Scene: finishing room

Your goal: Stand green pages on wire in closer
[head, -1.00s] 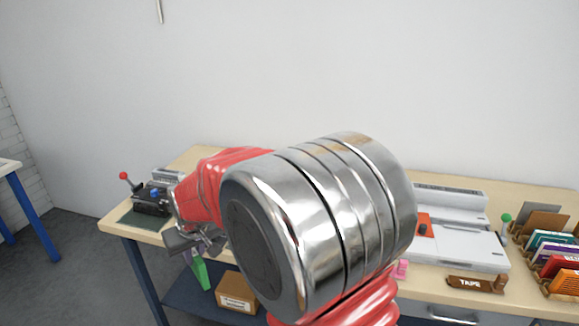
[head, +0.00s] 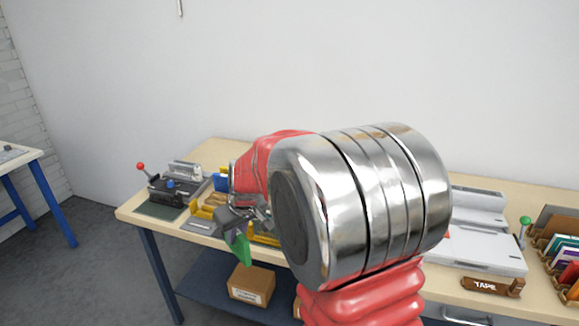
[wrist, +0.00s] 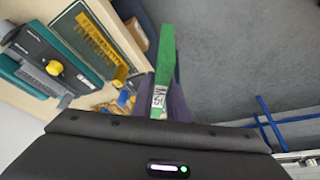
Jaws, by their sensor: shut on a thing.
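My gripper (head: 240,220) is shut on the green pages (head: 243,251), which hang below it in front of the bench's front edge. In the wrist view the green pages (wrist: 164,62) stick out from between the dark jaws as a narrow edge, with a white printed label near the jaws. No wire is clearly visible on them. A dark machine with a red-ball lever and a blue knob (head: 171,186) stands at the bench's left end, left of my gripper and apart from it. I cannot tell for sure whether it is the closer.
Yellow parts (head: 205,212) lie on the bench beside my gripper, partly hidden by my arm. A teal-and-dark machine with a yellow knob (wrist: 50,62) shows in the wrist view. A cardboard box (head: 251,286) sits on the lower shelf. A tape holder (head: 491,286) stands right.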

